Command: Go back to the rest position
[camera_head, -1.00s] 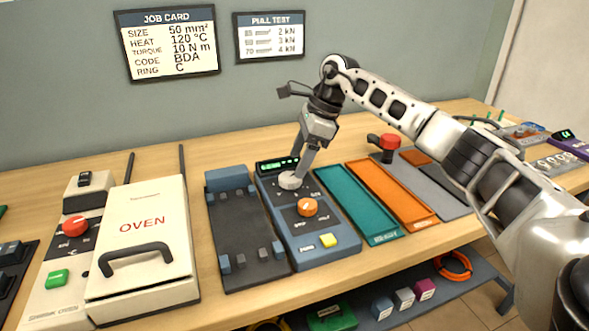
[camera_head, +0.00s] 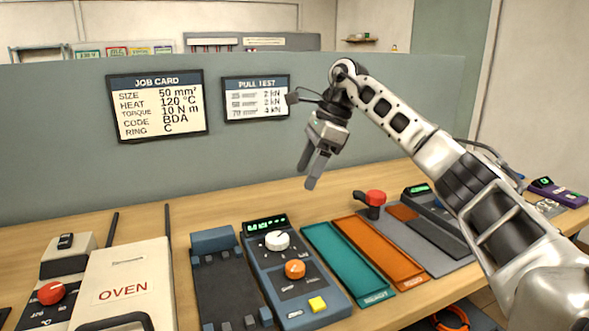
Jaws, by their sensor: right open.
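My right gripper (camera_head: 314,168) hangs from my right arm, which comes in from the right. It is open and empty, in the air above the back of the bench. It is clear of the blue-grey tester box (camera_head: 293,275) below it. My left gripper is not in view.
The bench carries a white oven (camera_head: 128,280), a dark fixture (camera_head: 225,290), a teal tray (camera_head: 348,264) and an orange tray (camera_head: 379,252). The job card (camera_head: 158,104) hangs on the partition.

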